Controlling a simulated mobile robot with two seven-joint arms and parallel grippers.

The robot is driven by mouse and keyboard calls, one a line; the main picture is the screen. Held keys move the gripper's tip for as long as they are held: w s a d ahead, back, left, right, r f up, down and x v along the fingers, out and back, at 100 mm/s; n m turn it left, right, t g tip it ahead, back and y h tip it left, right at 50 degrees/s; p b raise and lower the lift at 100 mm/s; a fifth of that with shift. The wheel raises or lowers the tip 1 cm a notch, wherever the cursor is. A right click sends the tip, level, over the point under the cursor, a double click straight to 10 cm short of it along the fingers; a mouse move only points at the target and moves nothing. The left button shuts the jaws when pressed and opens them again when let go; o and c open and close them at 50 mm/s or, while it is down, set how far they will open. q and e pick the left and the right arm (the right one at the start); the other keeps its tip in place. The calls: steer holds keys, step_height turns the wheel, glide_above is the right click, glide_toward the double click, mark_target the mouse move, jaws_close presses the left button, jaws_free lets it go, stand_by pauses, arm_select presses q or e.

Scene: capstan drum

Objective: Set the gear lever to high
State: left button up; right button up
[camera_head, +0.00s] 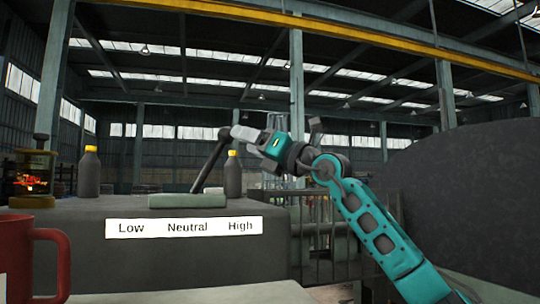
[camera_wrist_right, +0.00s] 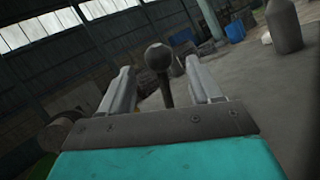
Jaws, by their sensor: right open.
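The gear lever (camera_head: 209,163) is a dark rod with a round knob, rising from a green-grey base plate (camera_head: 187,201) on a grey housing. It leans to the right, its knob above the High end of the white Low/Neutral/High label (camera_head: 184,227). My right gripper (camera_head: 236,134) reaches in from the right, with its fingertips at the knob. In the right wrist view the knob (camera_wrist_right: 158,57) appears between the two spread fingers of the right gripper (camera_wrist_right: 160,68), with visible gaps on both sides. My left gripper is not in view.
Two dark bottles with yellow caps stand on or behind the housing, one at left (camera_head: 89,172) and one behind the lever (camera_head: 233,175). A brass lantern (camera_head: 34,180) and red mug (camera_head: 38,262) are at far left. A large dark drum (camera_head: 460,200) fills the right.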

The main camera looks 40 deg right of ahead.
steer(key=b+v, duration=0.1)
steer(key=v, duration=0.5)
steer(key=shift+b, duration=0.3)
steer(key=shift+s+d, duration=0.1)
steer(key=shift+s, duration=0.1)
